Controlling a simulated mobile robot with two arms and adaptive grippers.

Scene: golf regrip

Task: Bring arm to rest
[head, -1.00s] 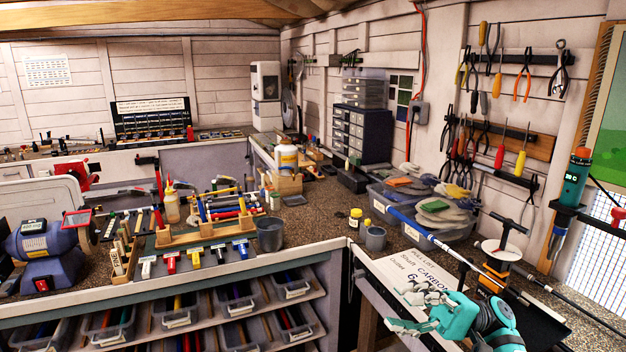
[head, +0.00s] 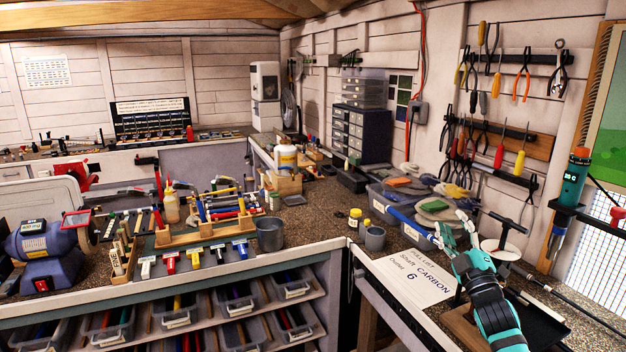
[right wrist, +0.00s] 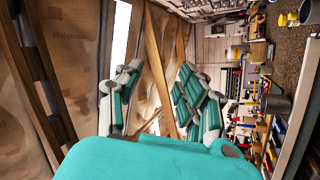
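My right gripper (head: 456,230) is at the right of the head view, raised above the bench with its fingers pointing up. In the right wrist view its teal and grey fingers (right wrist: 161,70) stand apart with nothing between them. A long golf shaft (head: 413,224) with a blue end lies behind it. The hand hides the shaft's middle, and its dark part (head: 585,309) shows again at the lower right. I cannot tell what supports the shaft. My left gripper is not in view.
A teal tool with an orange top (head: 575,180) stands in a wall holder at right. Pliers hang on the wall.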

